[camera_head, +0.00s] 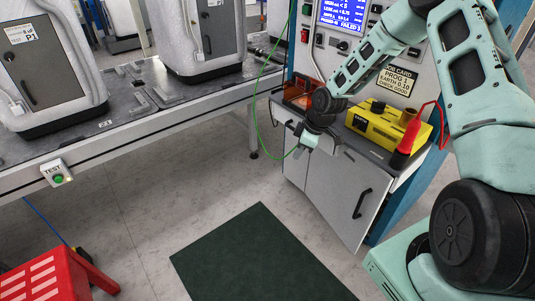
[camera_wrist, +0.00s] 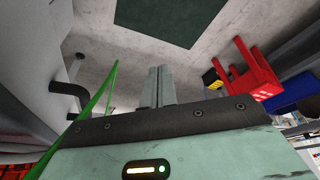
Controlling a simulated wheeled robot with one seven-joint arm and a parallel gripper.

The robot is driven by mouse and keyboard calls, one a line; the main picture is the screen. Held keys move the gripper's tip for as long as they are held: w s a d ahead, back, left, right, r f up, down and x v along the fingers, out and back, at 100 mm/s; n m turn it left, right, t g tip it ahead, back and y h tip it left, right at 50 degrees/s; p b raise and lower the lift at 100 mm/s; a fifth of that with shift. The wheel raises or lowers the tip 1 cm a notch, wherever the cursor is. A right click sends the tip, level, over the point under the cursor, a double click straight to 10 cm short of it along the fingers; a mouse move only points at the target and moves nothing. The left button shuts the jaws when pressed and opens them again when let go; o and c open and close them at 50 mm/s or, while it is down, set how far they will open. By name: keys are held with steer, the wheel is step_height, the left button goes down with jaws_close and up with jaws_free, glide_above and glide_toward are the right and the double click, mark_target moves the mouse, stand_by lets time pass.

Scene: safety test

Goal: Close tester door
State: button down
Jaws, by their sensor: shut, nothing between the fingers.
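The tester (camera_head: 350,60) is a grey and blue cabinet with a lit screen at the back right. Its lower front has a pale grey door (camera_head: 338,195) with a black handle (camera_head: 362,203). I cannot tell surely how far either door stands open. My gripper (camera_head: 302,149) is shut and empty, in front of the lower panels near their top. In the wrist view its fingers (camera_wrist: 158,86) are together, with a grey panel and a black handle (camera_wrist: 70,92) at the left. Contact cannot be told.
A green cable (camera_head: 257,100) hangs beside my gripper. A yellow device (camera_head: 385,124) and a red-and-black tool (camera_head: 408,145) sit on the tester's shelf. A dark green mat (camera_head: 255,255) lies on clear floor. A workbench (camera_head: 150,115) is left; a red stool (camera_head: 45,275) stands at lower left.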

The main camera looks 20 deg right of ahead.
step_height(320, 180, down, 6)
steer(key=s+d, duration=0.1)
steer(key=d, duration=0.1)
steer(key=w+a+m+h+b, duration=0.1)
steer(key=w+a+m+b, duration=0.2)
steer(key=w+a, duration=0.5)
steer(key=shift+w+a+m+t+b, duration=0.35)
steer(key=shift+w+m, duration=0.35)
steer(key=shift+w, duration=0.55)
